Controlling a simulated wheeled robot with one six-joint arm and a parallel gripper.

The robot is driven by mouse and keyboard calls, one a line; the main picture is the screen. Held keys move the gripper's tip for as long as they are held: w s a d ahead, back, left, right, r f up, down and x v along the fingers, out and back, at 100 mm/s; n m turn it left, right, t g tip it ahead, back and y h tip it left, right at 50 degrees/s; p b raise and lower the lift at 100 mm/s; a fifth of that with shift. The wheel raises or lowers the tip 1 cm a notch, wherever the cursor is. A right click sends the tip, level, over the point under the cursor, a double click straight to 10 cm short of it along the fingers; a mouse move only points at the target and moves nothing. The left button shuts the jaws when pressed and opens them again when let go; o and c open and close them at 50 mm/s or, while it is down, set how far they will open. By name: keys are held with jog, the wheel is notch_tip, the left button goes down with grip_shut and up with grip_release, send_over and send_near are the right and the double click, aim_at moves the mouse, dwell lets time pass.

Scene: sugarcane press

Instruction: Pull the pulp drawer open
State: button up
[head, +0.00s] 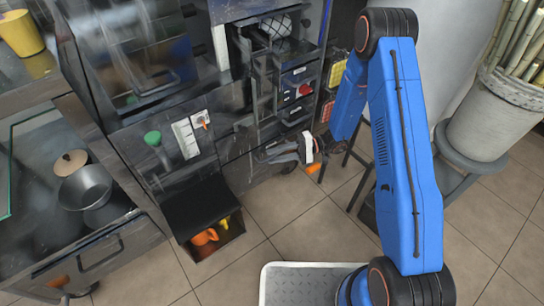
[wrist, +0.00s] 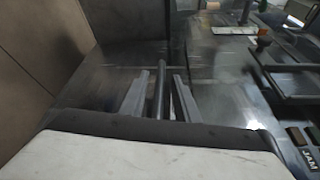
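The press (head: 205,95) is a dark metal machine filling the upper middle of the head view. My gripper (head: 268,152) is low at its front, by the lower metal panel. In the wrist view my two grey gripper fingers (wrist: 160,97) point at a dark metal front (wrist: 95,85). A thin dark bar (wrist: 160,80), which looks like a handle, runs between the fingers. A gap shows beside the bar, so the fingers look open around it. I cannot tell whether either finger touches it. The drawer's outline is unclear, and it looks closed.
A black open bin (head: 205,215) with orange and yellow things stands left of my gripper. A green knob (head: 152,138) is on the press. A stool (head: 465,165) with a cane bucket (head: 495,120) is at right. Tiled floor (head: 305,225) lies free in front.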

jog(key=shift+x, duration=0.8)
grip_shut()
jog(key=shift+s+d, duration=0.1)
